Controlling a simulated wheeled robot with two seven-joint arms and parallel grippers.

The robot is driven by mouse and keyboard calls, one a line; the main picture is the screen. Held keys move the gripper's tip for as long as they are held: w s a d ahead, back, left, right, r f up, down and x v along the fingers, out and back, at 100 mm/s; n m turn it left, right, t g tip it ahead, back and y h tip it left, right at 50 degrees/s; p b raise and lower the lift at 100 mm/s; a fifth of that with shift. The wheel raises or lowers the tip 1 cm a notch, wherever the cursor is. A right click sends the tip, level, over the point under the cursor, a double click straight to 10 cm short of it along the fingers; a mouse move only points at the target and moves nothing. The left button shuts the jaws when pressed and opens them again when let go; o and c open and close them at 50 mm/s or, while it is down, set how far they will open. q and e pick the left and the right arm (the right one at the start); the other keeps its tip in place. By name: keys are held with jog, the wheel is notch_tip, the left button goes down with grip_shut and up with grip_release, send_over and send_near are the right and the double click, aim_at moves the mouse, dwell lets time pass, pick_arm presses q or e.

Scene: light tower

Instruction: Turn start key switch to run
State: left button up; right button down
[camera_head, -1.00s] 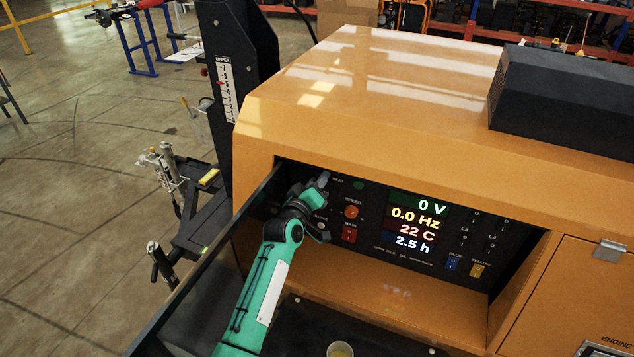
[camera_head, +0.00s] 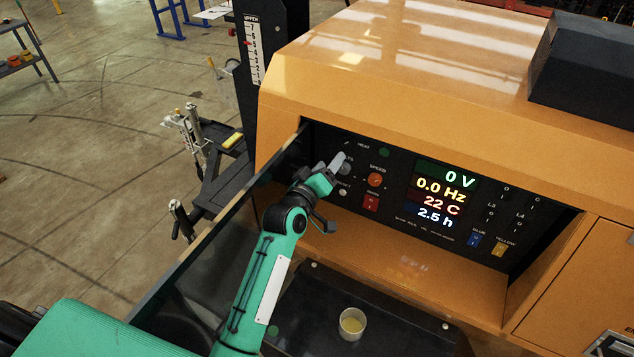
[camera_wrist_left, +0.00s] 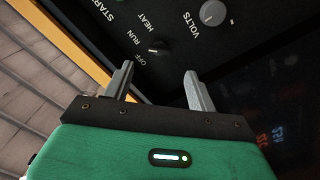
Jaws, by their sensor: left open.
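The start key switch (camera_wrist_left: 158,47) is a small dark knob with a light mark on the black panel. The labels OFF, RUN, HEAT and START curve around its left side in the left wrist view. Its mark faces the OFF and RUN side; I cannot tell exactly which. My left gripper (camera_wrist_left: 158,70) is open and empty, with its two grey fingers apart and the switch just beyond the gap between their tips. In the head view my left gripper (camera_head: 331,178) is at the panel's left end and covers part of it. My right gripper is not in view.
The VOLTS knob (camera_wrist_left: 213,13) is beside the key switch. The panel also has an orange SPEED knob (camera_head: 376,180), a red switch (camera_head: 371,202) and a lit display (camera_head: 441,195). The orange housing (camera_head: 420,70) surrounds the recess. A cup (camera_head: 352,323) stands below.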

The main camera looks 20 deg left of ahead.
pick_arm(q)
jog(key=shift+s+a+b, duration=0.2)
jog(key=shift+s, duration=0.7)
jog(key=shift+s+a+b, duration=0.15)
jog(key=shift+s+b, duration=0.05)
jog(key=shift+s, duration=0.7)
jog(key=shift+s+a+b, duration=0.2)
jog(key=shift+s, duration=0.7)
jog(key=s+a+f+m+g+y, duration=0.1)
jog(key=s+a+f+m+g, duration=0.3)
jog(key=s, duration=0.7)
jog(key=s+d+f+m+g+y, duration=0.15)
jog(key=s+f+g, duration=0.4)
jog(key=s, duration=0.55)
jog(key=s+a+f+m+g+y, duration=0.1)
jog(key=s+a+f+m+g, duration=0.35)
jog(key=s, duration=0.75)
notch_tip(320, 180, down, 30)
jog(key=w+d+n+g, duration=0.1)
jog(key=d, duration=0.1)
jog(key=s+a+f+g, duration=0.1)
jog(key=s+a+f, duration=0.2)
jog(key=s+f, duration=1.7)
notch_tip(320, 180, down, 2)
jog(key=shift+a+f+g, duration=0.2)
jog(key=shift+g, duration=0.1)
